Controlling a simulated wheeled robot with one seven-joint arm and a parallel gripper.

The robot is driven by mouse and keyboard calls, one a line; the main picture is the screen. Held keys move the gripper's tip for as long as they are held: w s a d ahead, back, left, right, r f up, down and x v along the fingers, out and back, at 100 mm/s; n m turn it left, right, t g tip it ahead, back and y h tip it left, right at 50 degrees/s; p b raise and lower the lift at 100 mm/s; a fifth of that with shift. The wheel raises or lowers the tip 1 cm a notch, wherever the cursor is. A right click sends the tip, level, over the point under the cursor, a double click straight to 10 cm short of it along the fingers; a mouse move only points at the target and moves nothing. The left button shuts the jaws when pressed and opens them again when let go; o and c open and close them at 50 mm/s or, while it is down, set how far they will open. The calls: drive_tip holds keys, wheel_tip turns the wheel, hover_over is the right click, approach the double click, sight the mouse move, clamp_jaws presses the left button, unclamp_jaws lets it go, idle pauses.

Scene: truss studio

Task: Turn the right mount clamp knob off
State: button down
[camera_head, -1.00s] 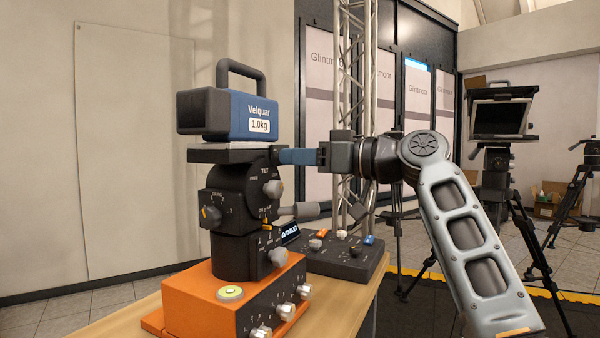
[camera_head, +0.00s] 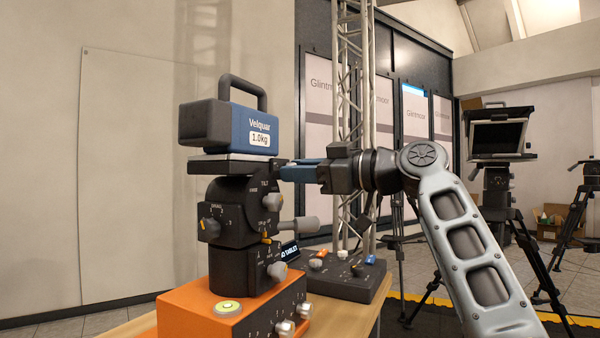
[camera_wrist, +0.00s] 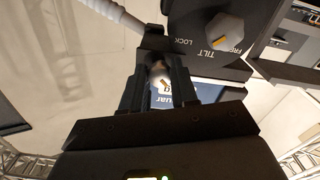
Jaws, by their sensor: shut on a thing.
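A black tripod head (camera_head: 245,205) stands on an orange base (camera_head: 190,310) and carries a blue camera-like block (camera_head: 255,128) marked Velquar 1.0kg on its top plate (camera_head: 215,167). My gripper (camera_head: 288,172) reaches in from the right at the plate's right edge. In the wrist view its dark fingers (camera_wrist: 160,82) are shut on a small grey knob (camera_wrist: 158,68) with an orange mark. The fingers hide this knob in the head view, and I cannot read a label for it. The tilt knob (camera_head: 272,202) is just below, and also shows in the wrist view (camera_wrist: 222,30).
A grey lever handle (camera_head: 300,225) sticks out to the right below my gripper. A dark control panel (camera_head: 345,280) with several knobs lies on the wooden table (camera_head: 340,318). More knobs (camera_head: 285,328) sit on the orange base's front. A truss tower (camera_head: 350,90) stands behind.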

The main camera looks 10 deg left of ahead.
drive_tip(key=c, duration=0.9)
unclamp_jaws()
drive_tip(key=shift+o, duration=0.2)
drive_tip(key=v, duration=0.8)
drive_tip(key=shift+p, duration=0.35)
